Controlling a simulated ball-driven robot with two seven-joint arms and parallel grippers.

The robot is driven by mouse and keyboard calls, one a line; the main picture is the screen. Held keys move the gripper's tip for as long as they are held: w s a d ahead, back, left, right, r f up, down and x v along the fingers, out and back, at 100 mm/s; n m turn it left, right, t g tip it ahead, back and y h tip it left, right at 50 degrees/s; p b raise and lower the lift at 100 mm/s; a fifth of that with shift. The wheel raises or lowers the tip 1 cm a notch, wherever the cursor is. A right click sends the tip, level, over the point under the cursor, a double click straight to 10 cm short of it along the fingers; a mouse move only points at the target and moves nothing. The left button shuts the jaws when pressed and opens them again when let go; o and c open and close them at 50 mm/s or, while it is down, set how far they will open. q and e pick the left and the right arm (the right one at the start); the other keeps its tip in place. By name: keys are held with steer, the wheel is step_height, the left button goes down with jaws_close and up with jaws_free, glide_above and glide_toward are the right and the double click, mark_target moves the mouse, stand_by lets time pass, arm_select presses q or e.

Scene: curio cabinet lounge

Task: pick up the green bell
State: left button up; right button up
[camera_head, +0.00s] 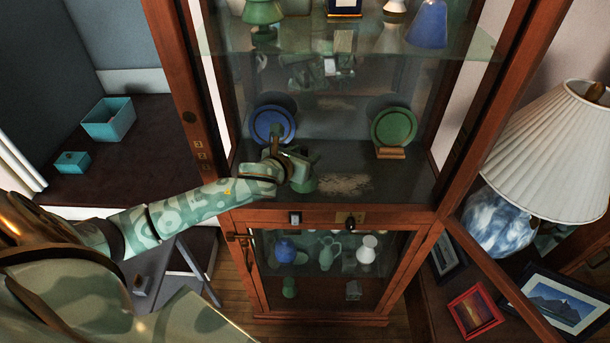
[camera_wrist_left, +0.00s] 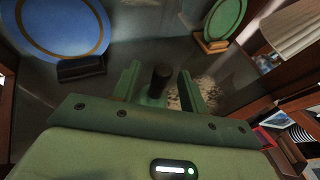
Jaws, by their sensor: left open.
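The green bell, with a dark upright handle, stands on the cabinet's middle shelf; its green body (camera_head: 304,185) shows just beyond my left gripper (camera_head: 291,163) in the head view. In the left wrist view the bell's dark handle (camera_wrist_left: 161,78) rises between the two green fingers of the left gripper (camera_wrist_left: 160,86). The jaws are open, one finger on each side of the handle, and I cannot tell whether either touches it. The lower part of the bell is mostly hidden by the gripper. My right gripper is in neither view.
A blue plate (camera_head: 272,124) and a green plate (camera_head: 394,127) stand on the same shelf, left and right. A glass shelf above holds a blue bell-shaped piece (camera_head: 428,25). Cabinet posts flank the opening. A lamp (camera_head: 555,150) stands at right.

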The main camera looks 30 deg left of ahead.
arm_select(q)
steer(key=shift+w+f, duration=0.2)
steer(key=shift+w, duration=0.15)
steer(key=shift+s, duration=0.1)
steer(key=shift+r, duration=0.1)
steer(key=shift+c, duration=1.2)
jaws_close()
